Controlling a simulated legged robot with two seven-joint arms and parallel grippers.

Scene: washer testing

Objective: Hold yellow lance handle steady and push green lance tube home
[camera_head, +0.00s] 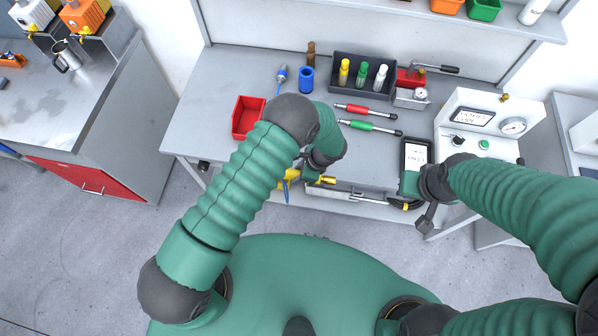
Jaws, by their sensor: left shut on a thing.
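The yellow lance handle (326,180) shows in small part at the bench's front edge, below my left forearm. My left gripper (308,177) is shut on it; the forearm and wrist hide most of the jaws. I cannot make out the green lance tube for certain. A small green part (409,184) shows beside my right wrist, but I cannot tell whether it is the tube. My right gripper (427,218) is at the bench's front right, mostly dark and foreshortened. I cannot tell whether its jaws are open or whether it touches anything.
Red-handled (362,110) and green-handled (370,127) tools lie on the grey bench (215,100). A red bin (248,117) stands left, a dark bottle tray (345,92) behind. A white gauge box (490,118) stands right. A black-framed panel (415,153) is near my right wrist.

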